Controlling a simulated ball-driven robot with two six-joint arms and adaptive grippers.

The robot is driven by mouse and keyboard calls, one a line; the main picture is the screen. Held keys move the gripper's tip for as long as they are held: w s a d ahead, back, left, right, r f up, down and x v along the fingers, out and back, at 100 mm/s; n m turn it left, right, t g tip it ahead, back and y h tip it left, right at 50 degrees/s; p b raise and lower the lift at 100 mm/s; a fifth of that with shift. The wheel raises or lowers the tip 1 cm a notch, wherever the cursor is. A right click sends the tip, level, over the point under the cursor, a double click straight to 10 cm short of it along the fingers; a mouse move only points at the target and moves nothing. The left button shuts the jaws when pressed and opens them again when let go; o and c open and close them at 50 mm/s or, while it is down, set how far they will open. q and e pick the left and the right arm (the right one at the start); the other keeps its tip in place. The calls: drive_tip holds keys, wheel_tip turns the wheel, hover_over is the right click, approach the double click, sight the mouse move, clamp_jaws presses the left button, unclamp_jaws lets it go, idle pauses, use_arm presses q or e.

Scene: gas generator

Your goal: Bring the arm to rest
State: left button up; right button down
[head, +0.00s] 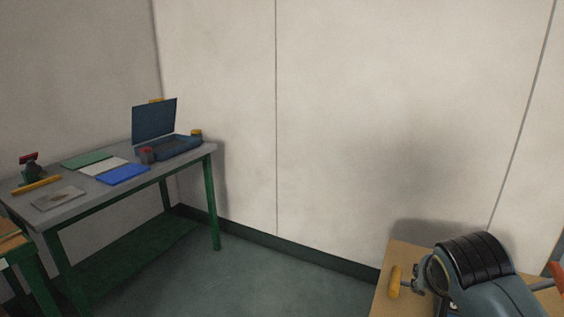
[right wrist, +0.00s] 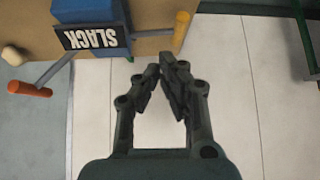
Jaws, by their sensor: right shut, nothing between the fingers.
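My right gripper (right wrist: 168,72) shows in the right wrist view. Its two dark fingers come together at the tips, with nothing between them. The pale panelled wall fills the background beyond the fingers. The gripper is apart from the blue machine part (right wrist: 88,12) with the dark "SLACK" plate (right wrist: 96,36), which is at the top left.
An orange-ended lever (right wrist: 30,89) sticks out near the plate. A grey bench (head: 90,205) with a blue case (head: 155,122) stands left. Open floor (head: 250,275) lies between.

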drive_tip(key=s+a+r+n+g+y, duration=0.1)
drive_tip(key=s+r+n+g, duration=0.15)
drive_tip(key=s, duration=1.05)
drive_tip(key=s+a+r+n+g+y, duration=0.15)
drive_tip(key=s+n, duration=0.25)
drive_tip(key=s, duration=0.8)
drive_tip(key=s+d+f+b, duration=0.1)
drive_tip(key=f+b, duration=0.1)
drive_tip(key=f, duration=1)
drive_tip(key=s+d+f+g+b, duration=0.1)
drive_tip(key=f+b, duration=0.1)
drive_tip(key=f, duration=0.9)
drive_tip(key=s+d+f+b, duration=0.1)
drive_tip(key=s+f+b, duration=0.1)
drive_tip(key=f, duration=1)
drive_tip(key=s+d+f+g+b, duration=0.1)
drive_tip(key=s+f+b, duration=0.3)
drive_tip(key=s+f, duration=1.3)
drive_tip(key=shift+f, duration=0.6)
drive_tip(key=shift+s+m, duration=0.2)
drive_tip(key=shift+m, duration=0.15)
